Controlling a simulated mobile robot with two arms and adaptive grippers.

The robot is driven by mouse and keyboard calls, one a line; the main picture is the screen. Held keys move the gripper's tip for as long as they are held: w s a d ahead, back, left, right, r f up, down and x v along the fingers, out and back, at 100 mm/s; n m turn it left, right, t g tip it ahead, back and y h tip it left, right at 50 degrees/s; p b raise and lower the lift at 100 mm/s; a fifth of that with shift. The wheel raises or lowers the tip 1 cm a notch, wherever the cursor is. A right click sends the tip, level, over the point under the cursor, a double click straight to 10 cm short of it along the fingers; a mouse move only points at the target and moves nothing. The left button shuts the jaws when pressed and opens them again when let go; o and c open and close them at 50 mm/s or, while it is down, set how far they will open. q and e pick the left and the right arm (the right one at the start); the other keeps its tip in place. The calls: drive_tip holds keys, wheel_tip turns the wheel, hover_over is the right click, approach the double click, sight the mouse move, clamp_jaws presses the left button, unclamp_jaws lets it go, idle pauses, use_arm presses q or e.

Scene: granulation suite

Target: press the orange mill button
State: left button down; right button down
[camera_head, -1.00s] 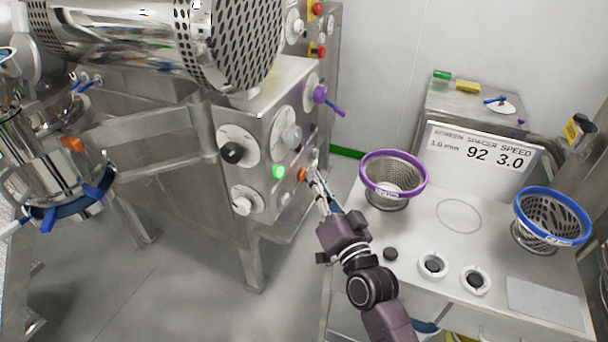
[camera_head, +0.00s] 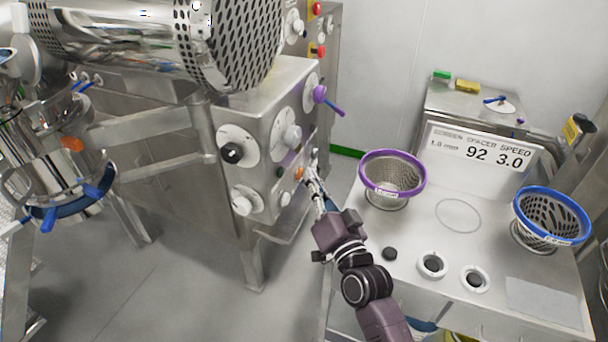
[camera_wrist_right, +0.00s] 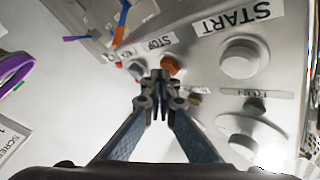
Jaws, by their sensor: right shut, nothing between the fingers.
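The small orange button (camera_head: 298,173) is on the front of the steel mill control box (camera_head: 262,112), low and near its right edge. In the right wrist view the orange button (camera_wrist_right: 171,65) shows just beyond my fingertips, beside a label reading STOP (camera_wrist_right: 153,43). My right gripper (camera_head: 312,174) is shut and empty, its fingertips close to the button. I cannot tell whether they touch it. The lamp (camera_head: 279,171) left of the button is dark; in the wrist view it shows as dull green (camera_wrist_right: 256,107) by a RUN label. My left gripper is not in view.
Right of my arm stands a bench with a purple-rimmed screen basket (camera_head: 393,178), a blue-rimmed one (camera_head: 551,217) and a sign (camera_head: 482,156). Floor at lower left is clear.

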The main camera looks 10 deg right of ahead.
drive_tip(key=shift+s+d, duration=0.5)
drive_tip(key=shift+d, duration=0.25)
drive_tip(key=s+d, duration=0.1)
drive_tip(key=d, duration=0.1)
drive_tip(key=s+d, duration=0.1)
drive_tip(key=d, duration=0.1)
drive_tip(key=shift+s+p, duration=0.35)
drive_tip(key=shift+s, duration=0.05)
idle(0.6)
